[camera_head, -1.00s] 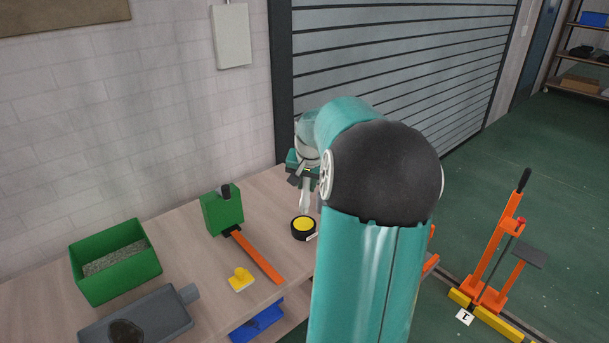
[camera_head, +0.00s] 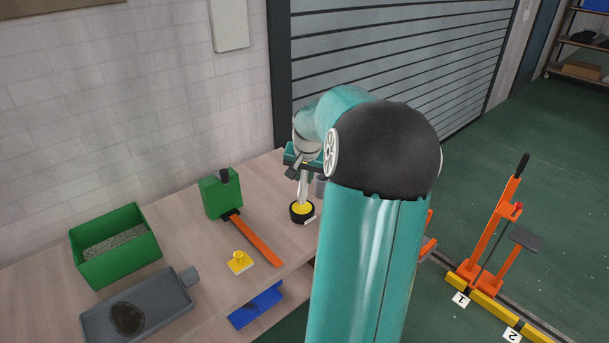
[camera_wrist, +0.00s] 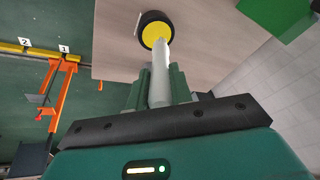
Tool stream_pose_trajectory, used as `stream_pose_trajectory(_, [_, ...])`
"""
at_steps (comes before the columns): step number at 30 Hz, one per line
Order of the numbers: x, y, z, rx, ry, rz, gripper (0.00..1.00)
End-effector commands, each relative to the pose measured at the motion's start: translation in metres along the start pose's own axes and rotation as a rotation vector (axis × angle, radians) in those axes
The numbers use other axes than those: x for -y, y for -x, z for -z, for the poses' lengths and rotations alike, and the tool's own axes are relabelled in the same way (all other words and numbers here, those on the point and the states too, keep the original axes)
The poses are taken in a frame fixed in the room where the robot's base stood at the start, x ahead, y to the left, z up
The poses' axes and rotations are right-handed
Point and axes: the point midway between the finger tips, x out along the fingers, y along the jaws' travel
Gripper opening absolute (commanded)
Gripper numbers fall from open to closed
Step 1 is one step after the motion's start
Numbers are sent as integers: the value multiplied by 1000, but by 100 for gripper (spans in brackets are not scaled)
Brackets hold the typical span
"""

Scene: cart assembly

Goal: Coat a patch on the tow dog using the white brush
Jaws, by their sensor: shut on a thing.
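My gripper (camera_head: 303,171) is shut on the white brush (camera_head: 303,190), which points down. The brush's lower end is at the yellow-filled black tin (camera_head: 302,212) on the bench. In the wrist view the brush (camera_wrist: 160,84) runs from between the fingers to the yellow surface of the tin (camera_wrist: 153,31); I cannot tell how deep it reaches. An orange bar (camera_head: 258,242) with a green block (camera_head: 221,195) at its far end lies left of the tin. I cannot tell for sure which part is the tow dog.
A green bin (camera_head: 116,245) of grey granules, a grey tray (camera_head: 165,304) with a dark patch and a yellow knobbed piece (camera_head: 239,262) are on the bench. Orange lever stands (camera_head: 495,230) stand on the floor at right.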

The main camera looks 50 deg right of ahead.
Motion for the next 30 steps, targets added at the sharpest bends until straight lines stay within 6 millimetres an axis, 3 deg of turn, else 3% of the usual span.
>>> stream_pose_trajectory(30, [-2,-9,-3,0,0,0,0])
